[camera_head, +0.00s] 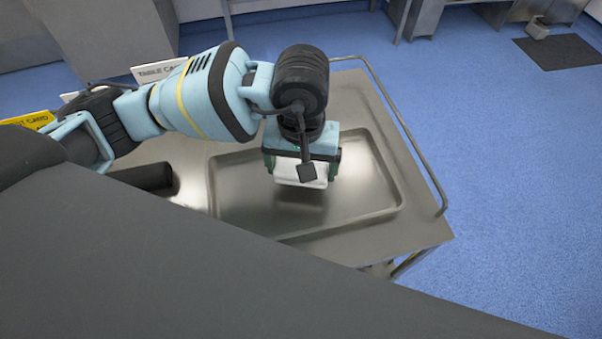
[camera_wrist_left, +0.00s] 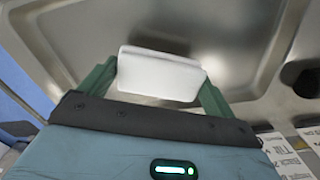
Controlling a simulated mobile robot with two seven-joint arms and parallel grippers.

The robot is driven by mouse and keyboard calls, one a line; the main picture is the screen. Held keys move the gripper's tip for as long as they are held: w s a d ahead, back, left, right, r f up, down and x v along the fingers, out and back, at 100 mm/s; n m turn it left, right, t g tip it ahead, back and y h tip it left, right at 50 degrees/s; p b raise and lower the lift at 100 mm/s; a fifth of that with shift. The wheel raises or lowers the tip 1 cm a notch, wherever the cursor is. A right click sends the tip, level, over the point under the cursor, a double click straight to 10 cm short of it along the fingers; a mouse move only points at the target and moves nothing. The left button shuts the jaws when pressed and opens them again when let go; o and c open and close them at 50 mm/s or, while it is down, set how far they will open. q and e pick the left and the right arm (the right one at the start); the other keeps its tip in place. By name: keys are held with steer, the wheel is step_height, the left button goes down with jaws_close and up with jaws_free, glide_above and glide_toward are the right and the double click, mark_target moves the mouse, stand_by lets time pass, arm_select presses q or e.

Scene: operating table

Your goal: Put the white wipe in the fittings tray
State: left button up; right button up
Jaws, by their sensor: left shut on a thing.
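The white wipe (camera_head: 287,171) is a small white block held between the green fingers of my left gripper (camera_head: 302,163). In the wrist view the wipe (camera_wrist_left: 160,75) sits across the gap, with a finger at each end. The gripper points down over the wide, shallow metal tray (camera_head: 240,197), near the tray's middle. The wipe appears to be above the tray floor, with a darker patch below it; the exact height is hard to tell. The tray (camera_wrist_left: 240,25) also fills much of the wrist view. My right gripper is not in view.
The tray is on a metal table (camera_head: 418,228) with a raised rail (camera_head: 405,128) at its right. A white sign (camera_head: 160,71) and a yellow card (camera_head: 28,119) stand at the left. The visible tray floor looks empty. My arm hides part of the table.

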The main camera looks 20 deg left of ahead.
arm_select(q)
steer(key=shift+s+f, duration=0.1)
steer(key=shift+f, duration=1.6)
steer(key=shift+f, duration=0.2)
steer(key=o, duration=0.6)
step_height(320, 180, up, 12)
steer(key=shift+r, duration=0.25)
